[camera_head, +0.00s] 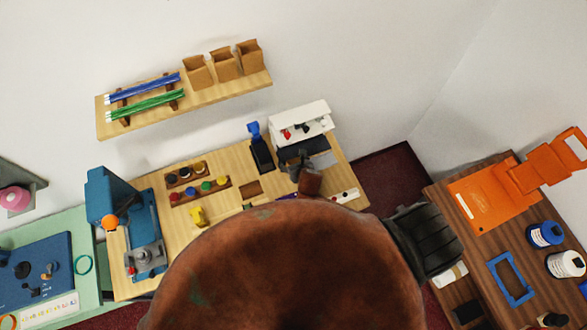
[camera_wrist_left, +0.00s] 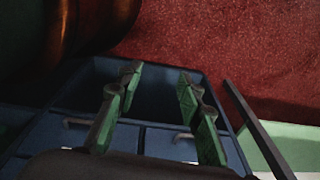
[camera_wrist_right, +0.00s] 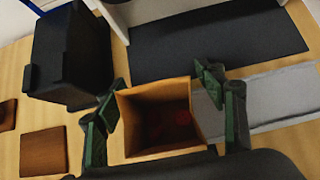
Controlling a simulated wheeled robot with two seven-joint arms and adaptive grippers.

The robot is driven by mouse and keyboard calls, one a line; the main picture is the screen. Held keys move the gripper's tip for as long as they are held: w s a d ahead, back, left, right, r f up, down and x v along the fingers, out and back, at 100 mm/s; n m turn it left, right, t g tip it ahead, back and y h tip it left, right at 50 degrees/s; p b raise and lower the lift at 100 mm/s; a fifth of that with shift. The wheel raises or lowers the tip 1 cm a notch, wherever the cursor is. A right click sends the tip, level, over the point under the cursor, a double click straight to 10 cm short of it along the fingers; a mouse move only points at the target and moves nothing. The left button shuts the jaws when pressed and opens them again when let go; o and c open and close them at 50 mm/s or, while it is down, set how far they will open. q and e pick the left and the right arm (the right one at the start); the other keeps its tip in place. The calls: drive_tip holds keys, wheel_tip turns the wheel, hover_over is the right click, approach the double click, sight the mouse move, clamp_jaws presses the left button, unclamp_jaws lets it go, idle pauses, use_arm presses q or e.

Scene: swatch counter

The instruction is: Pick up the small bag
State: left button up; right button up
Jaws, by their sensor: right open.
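The small bag (camera_wrist_right: 150,140) is an open-topped brown paper bag on the wooden counter, seen from above in the right wrist view. Its inside is dark, with a dim red spot at the bottom. My right gripper (camera_wrist_right: 165,110) is open, with one green-padded finger on each side of the bag. I cannot tell whether the fingers touch it. In the head view my right gripper (camera_head: 300,162) is over the counter's back right part, and I cannot make out the bag there. My left gripper (camera_wrist_left: 155,105) is open and empty above blue drawers, away from the counter top.
A black holder (camera_wrist_right: 70,55) stands left of the bag, and a dark mat (camera_wrist_right: 205,45) lies behind it. A grey strip (camera_wrist_right: 275,95) lies to the right. Several tan bags (camera_head: 225,65) stand on the wall shelf (camera_head: 150,125). My arm hides the counter's front.

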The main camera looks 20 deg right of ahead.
drive_tip(key=c, duration=1)
use_arm(q)
drive_tip(key=shift+s, duration=0.75)
use_arm(e)
drive_tip(key=shift+c, duration=0.4)
use_arm(q)
drive_tip(key=shift+w, duration=0.15)
